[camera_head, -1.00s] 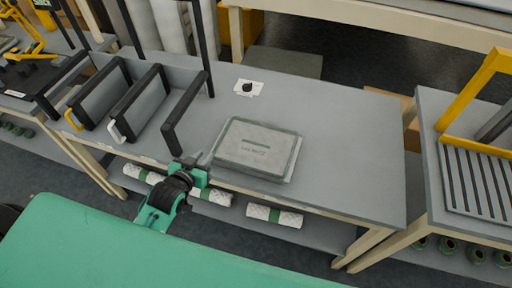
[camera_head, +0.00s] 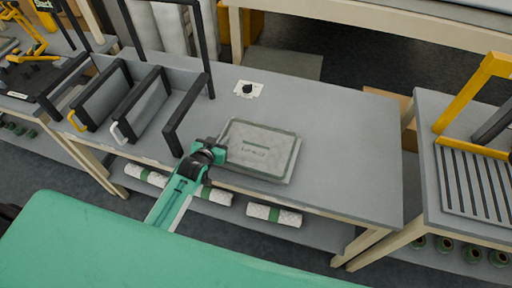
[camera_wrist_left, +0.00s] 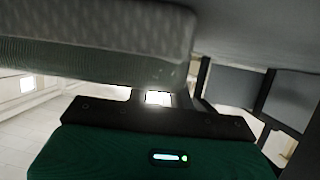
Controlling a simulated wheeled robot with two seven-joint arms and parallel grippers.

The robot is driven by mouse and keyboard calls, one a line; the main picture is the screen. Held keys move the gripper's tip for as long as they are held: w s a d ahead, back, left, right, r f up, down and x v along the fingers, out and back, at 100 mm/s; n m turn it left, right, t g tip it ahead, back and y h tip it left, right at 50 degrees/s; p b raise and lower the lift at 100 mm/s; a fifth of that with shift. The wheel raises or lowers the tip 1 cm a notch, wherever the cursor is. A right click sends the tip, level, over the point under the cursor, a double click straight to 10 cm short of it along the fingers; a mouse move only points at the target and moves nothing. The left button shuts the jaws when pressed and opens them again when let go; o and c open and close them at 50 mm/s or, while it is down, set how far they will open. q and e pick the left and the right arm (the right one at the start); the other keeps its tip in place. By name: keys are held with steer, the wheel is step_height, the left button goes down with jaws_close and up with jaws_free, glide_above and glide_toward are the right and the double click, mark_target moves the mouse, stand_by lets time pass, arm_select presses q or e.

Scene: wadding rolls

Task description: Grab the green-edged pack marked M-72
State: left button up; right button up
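The pack (camera_head: 258,150), pale grey with a green edge, lies flat on a slightly larger light sheet or tray on the grey table. Its printed label is too small to read surely. My left gripper (camera_head: 219,153) is at the pack's left edge, very close to it or touching. In the left wrist view the pack's quilted side (camera_wrist_left: 95,35) fills the upper left, just above the gripper's dark bar. The fingers are hidden, so I cannot tell whether they are open or shut. My right gripper is not in view.
A black-framed rack with grey dividers (camera_head: 140,105) stands on the table's left. A black knob on a white plate (camera_head: 248,89) is behind the pack. White rolls with green bands (camera_head: 274,215) lie below the table. The tabletop right of the pack (camera_head: 350,150) is clear.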

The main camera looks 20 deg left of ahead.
arm_select(q)
steer(key=shift+w+f, duration=0.1)
steer(key=shift+w, duration=0.25)
jaws_close()
